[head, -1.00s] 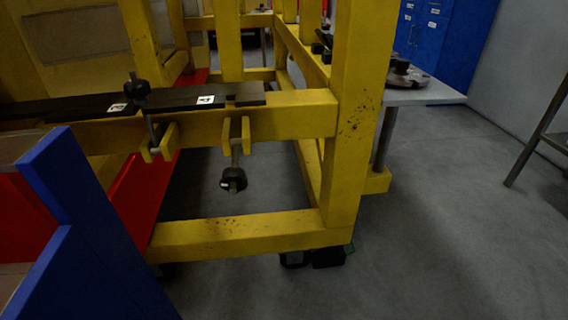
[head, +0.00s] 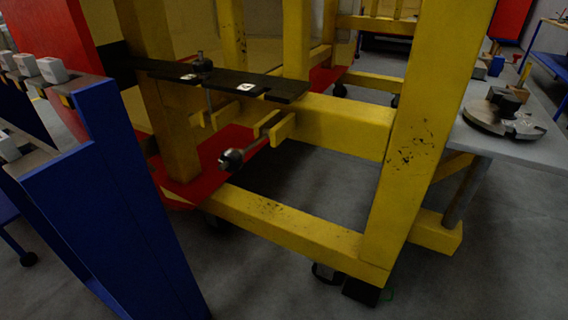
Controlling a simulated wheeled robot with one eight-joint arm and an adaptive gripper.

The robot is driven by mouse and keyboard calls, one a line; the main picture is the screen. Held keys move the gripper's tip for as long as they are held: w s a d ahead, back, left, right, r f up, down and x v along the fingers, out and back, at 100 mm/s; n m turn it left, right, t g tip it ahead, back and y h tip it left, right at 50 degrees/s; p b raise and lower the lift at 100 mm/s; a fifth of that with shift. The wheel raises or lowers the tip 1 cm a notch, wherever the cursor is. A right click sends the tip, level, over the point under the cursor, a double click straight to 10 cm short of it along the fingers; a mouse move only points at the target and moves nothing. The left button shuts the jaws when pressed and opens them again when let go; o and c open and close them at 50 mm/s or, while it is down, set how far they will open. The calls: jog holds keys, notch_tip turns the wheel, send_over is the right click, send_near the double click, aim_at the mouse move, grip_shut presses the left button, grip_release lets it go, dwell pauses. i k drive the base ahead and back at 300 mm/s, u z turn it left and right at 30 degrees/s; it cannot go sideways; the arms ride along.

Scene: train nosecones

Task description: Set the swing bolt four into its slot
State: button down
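A swing bolt (head: 231,160) with a dark round knob hangs from a yellow bracket (head: 278,128) on the frame's front beam. It lies below the dark slotted plate (head: 215,78), out of the slots, and slants down to the left in the picture. A slot near the plate's right end, above this bracket, looks empty. A second swing bolt (head: 202,66) stands upright in a slot further left, its knob above the plate. White labels on the plate are too small to read, so I cannot tell which bolt is number four. My gripper is not in view.
The yellow frame's post (head: 425,130) and lower beam (head: 270,220) surround the hanging bolt. A blue stand (head: 115,195) with white blocks (head: 52,70) is at the left. A grey table (head: 530,148) with a dark metal part is at the right. Open floor lies in front.

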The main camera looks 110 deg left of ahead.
aim_at(265, 133)
jog(key=i, duration=0.9)
jog(key=u, duration=4.65)
jog(key=i, duration=1.05)
jog(key=z, duration=0.05)
